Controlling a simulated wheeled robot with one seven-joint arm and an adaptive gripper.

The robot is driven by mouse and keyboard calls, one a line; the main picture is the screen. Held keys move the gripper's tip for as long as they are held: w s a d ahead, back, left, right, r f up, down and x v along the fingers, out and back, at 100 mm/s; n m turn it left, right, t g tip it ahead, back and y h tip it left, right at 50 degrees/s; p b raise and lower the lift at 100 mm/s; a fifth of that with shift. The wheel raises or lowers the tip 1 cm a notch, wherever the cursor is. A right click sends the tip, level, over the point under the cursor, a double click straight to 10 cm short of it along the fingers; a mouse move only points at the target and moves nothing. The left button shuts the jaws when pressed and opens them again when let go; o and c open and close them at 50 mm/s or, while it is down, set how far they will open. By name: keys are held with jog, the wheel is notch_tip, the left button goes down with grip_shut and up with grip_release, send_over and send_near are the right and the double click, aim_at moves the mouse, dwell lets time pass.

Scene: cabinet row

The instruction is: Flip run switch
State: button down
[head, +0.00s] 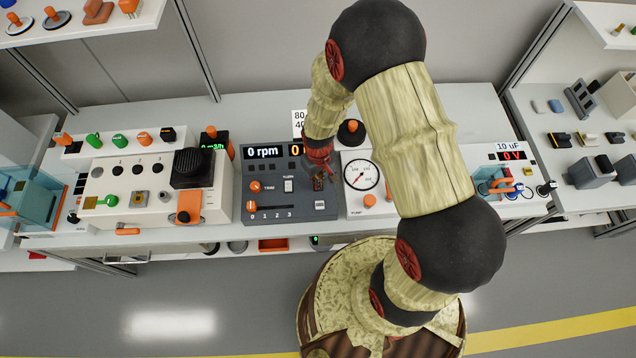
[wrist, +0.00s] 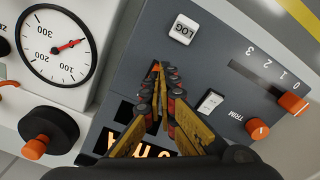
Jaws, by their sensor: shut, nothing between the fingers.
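A dark grey panel (head: 270,210) with a "0 rpm" display sits on the bench. A white rocker switch (head: 289,186) is near its middle, under a small label too blurred to read surely. The switch also shows in the wrist view (wrist: 210,102), right of my fingers. My gripper (head: 318,180) is over the right part of this panel. In the wrist view my gripper (wrist: 157,75) has its fingertips together and empty, between the white switch and the gauge side. I cannot tell how far the tips are above the panel.
The panel also has a white LOG button (wrist: 183,29), an orange TRIM knob (wrist: 257,129) and an orange slider handle (wrist: 293,104). A round gauge (head: 361,175) stands right of it. A beige device (head: 150,190) with a black block is left. My arm hides bench parts.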

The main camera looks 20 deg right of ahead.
jog(key=shift+f+b, duration=0.5)
jog(key=shift+f, duration=0.25)
dwell(0.3)
jog(key=shift+r, duration=0.1)
jog(key=shift+r+p, duration=2.55)
jog(key=shift+r, duration=0.9)
jog(key=s+r+m+t+b, duration=0.1)
jog(key=s+r+b, duration=0.4)
jog(key=r, duration=1)
jog(key=s+r+m+t+b, duration=0.1)
jog(key=s+r+t+b, duration=0.3)
jog(key=s+r, duration=0.5)
notch_tip(320, 180, up, 6)
jog(key=shift+f+t+b, duration=0.1)
jog(key=shift+t+b, duration=0.2)
jog(key=shift+b, duration=0.6)
